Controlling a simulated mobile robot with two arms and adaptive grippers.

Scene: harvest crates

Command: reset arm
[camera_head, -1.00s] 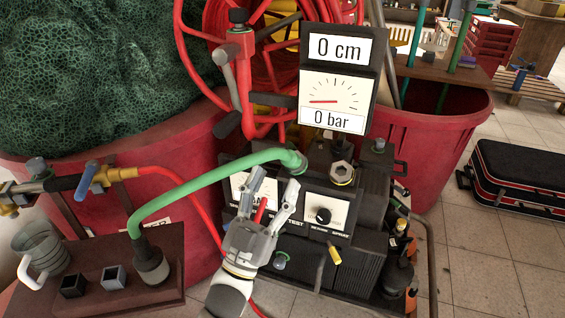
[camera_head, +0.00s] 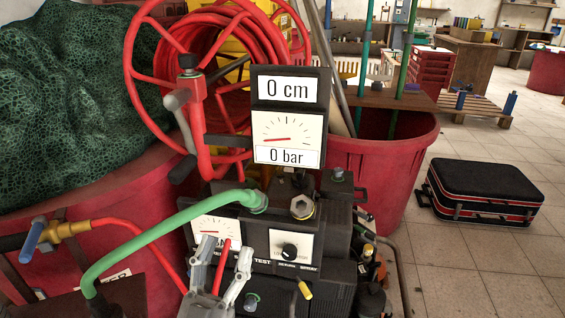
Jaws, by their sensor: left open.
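My left gripper (camera_head: 222,262) is at the lower middle, in front of the black machine (camera_head: 338,232). Its two grey fingers point up and are spread apart, with nothing held between them. The machine's left gauge with a red needle shows behind the fingers. My right gripper is not in view.
A green hose (camera_head: 150,240) arches from the lower left to the machine. A display (camera_head: 288,118) on it reads 0 cm and 0 bar. A red hose reel (camera_head: 195,85) stands behind. Red tubs flank the machine. A black suitcase (camera_head: 485,190) lies on the tiled floor at right.

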